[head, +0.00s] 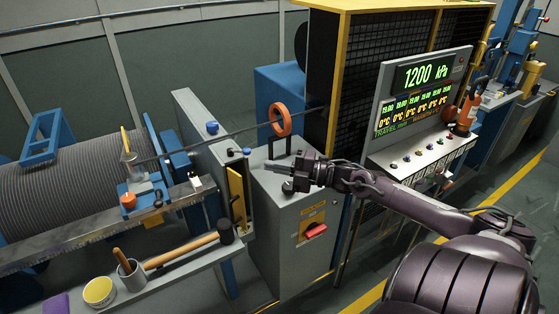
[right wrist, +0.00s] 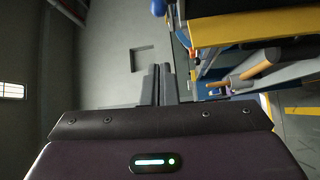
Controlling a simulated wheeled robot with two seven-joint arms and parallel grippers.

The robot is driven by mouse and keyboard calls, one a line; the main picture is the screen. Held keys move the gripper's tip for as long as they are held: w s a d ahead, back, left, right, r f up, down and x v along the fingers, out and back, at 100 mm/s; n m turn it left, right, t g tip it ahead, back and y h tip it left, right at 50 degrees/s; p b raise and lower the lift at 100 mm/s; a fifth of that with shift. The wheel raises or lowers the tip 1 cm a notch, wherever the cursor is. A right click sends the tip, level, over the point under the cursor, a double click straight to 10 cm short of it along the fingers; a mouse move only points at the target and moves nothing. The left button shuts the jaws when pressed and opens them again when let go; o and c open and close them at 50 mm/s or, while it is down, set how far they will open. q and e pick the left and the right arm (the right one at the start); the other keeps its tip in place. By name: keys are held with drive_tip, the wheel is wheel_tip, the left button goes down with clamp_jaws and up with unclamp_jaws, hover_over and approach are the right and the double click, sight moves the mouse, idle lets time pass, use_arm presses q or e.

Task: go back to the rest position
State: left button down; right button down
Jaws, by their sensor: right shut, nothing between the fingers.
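My right arm reaches in from the lower right in the head view. Its gripper (head: 282,169) is over the top of the grey cabinet, near an upright orange ring (head: 280,119). The fingers are together with nothing between them. In the right wrist view the closed fingers (right wrist: 158,84) point away from the camera. Whether they touch the cabinet top cannot be told. My left gripper does not show in either view.
A grey cabinet (head: 308,255) with a red handle (head: 316,231) stands below my right gripper. A console display (head: 424,75) reads 1200 kPa. A winch drum (head: 75,185) is at left.

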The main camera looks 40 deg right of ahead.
drive_tip(key=shift+s+d+f, duration=0.1)
drive_tip(key=shift+s+d, duration=0.35)
drive_tip(key=shift+f, duration=0.1)
